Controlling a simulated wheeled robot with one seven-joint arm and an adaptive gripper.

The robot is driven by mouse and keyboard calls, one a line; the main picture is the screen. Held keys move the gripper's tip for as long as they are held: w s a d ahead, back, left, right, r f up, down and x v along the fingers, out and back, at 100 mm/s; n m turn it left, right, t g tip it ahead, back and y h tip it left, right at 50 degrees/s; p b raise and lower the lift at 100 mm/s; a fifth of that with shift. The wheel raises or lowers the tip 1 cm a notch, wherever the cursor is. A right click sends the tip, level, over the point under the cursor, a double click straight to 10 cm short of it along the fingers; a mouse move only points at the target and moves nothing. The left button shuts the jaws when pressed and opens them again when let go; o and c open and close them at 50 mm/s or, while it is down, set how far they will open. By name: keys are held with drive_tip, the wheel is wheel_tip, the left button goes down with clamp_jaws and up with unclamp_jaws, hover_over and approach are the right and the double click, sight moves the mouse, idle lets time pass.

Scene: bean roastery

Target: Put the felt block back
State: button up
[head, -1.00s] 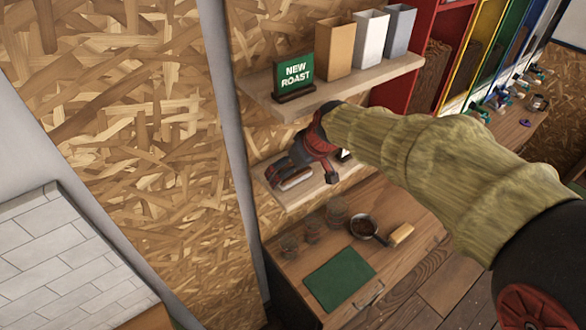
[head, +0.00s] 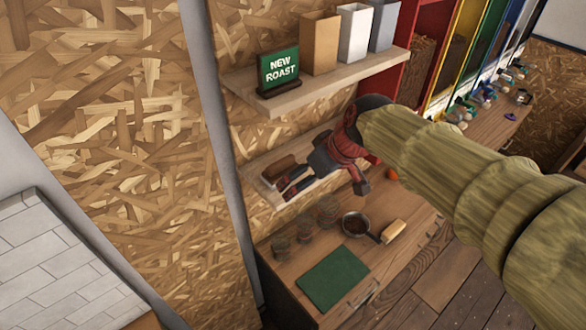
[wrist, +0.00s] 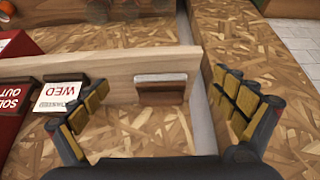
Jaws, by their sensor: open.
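The felt block (head: 278,168) is a brown block with a pale grey layer. It rests at the left part of the lower wall shelf (head: 272,203). In the wrist view the block (wrist: 161,84) sits on the shelf board, centred between my spread fingers and apart from both. My gripper (head: 328,187) is open and empty, in front of the shelf and to the right of the block in the head view. In the wrist view my gripper (wrist: 162,98) has a wide gap between its padded fingers. My gripper partly covers the lower shelf in the head view.
The upper shelf (head: 330,80) holds a "New Roast" sign (head: 280,70) and several bags. Below, a wooden cabinet carries jars, a pan (head: 355,225), a brush (head: 394,231) and a green mat (head: 335,278).

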drive_tip(key=s+d+m+h, duration=0.1)
drive_tip(key=s+d+m, duration=0.2)
drive_tip(key=s, duration=0.6)
drive_tip(key=s+d+f+m+h, duration=0.1)
drive_tip(key=s+d+m+h, duration=0.1)
drive_tip(key=s+d, duration=0.5)
drive_tip(key=s+m, duration=0.1)
drive_tip(key=s, duration=0.2)
drive_tip(key=shift+s+d+f+m+t, duration=0.15)
drive_tip(key=shift+d+m+t, duration=0.15)
drive_tip(key=shift+d+m, duration=0.1)
drive_tip(key=shift+b, duration=0.3)
wheel_tip(320, 180, down, 18)
drive_tip(key=b, duration=1.7)
drive_tip(key=shift+r+b, duration=0.2)
drive_tip(key=shift+b, duration=0.1)
